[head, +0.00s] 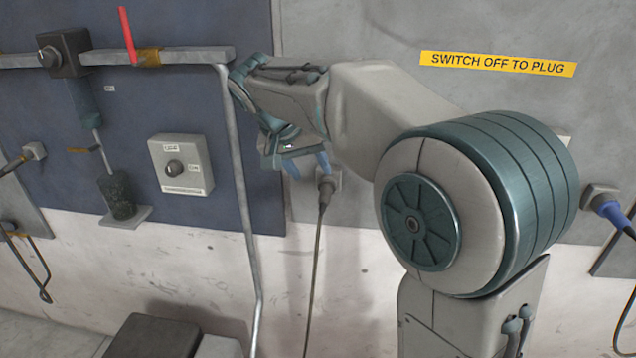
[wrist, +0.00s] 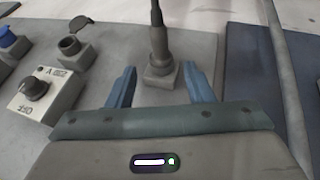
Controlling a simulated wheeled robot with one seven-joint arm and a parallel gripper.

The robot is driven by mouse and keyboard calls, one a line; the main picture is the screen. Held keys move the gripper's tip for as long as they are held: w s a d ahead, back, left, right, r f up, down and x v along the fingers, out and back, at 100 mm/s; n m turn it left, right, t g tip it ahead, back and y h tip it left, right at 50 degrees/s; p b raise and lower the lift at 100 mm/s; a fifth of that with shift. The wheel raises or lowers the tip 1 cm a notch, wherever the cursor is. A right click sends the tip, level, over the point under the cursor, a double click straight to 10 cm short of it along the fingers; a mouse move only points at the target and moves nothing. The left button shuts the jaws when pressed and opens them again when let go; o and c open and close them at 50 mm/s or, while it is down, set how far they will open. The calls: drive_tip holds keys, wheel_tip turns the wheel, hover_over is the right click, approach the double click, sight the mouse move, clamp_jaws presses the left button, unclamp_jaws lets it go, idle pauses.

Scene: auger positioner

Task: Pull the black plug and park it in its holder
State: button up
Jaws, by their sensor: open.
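The black plug (head: 325,188) sits in a wall socket, its cable hanging down. In the wrist view, which is upside down, the dark plug (wrist: 158,42) stands in its square grey socket (wrist: 162,76), with the cable running to the top edge. My gripper (head: 308,165) is open and empty close to it; in the wrist view its blue fingers (wrist: 159,70) lie on either side of the socket, apart from the plug. A grey fitting with a round dark opening (wrist: 72,46) is beside it and looks empty; I cannot tell whether it is the holder.
A blue plug (head: 608,212) is at the right. A vertical grey pipe (head: 240,170) and a dial box (head: 181,164) are left of my gripper. A yellow sign (head: 497,63) hangs above.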

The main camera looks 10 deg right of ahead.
drive_tip(key=v, duration=0.5)
drive_tip(key=s+d+f+n+y, duration=0.1)
drive_tip(key=s+d+f+y, duration=0.1)
drive_tip(key=s+d+f, duration=0.3)
drive_tip(key=s+d+f+n+y, duration=0.1)
drive_tip(key=s+d+f, duration=0.4)
drive_tip(key=s+f, duration=0.7)
drive_tip(key=s+y, duration=0.1)
drive_tip(key=s, duration=0.4)
drive_tip(key=shift+s+f+y, duration=0.3)
drive_tip(key=shift+f, duration=0.1)
drive_tip(key=shift+d, duration=0.1)
idle(0.7)
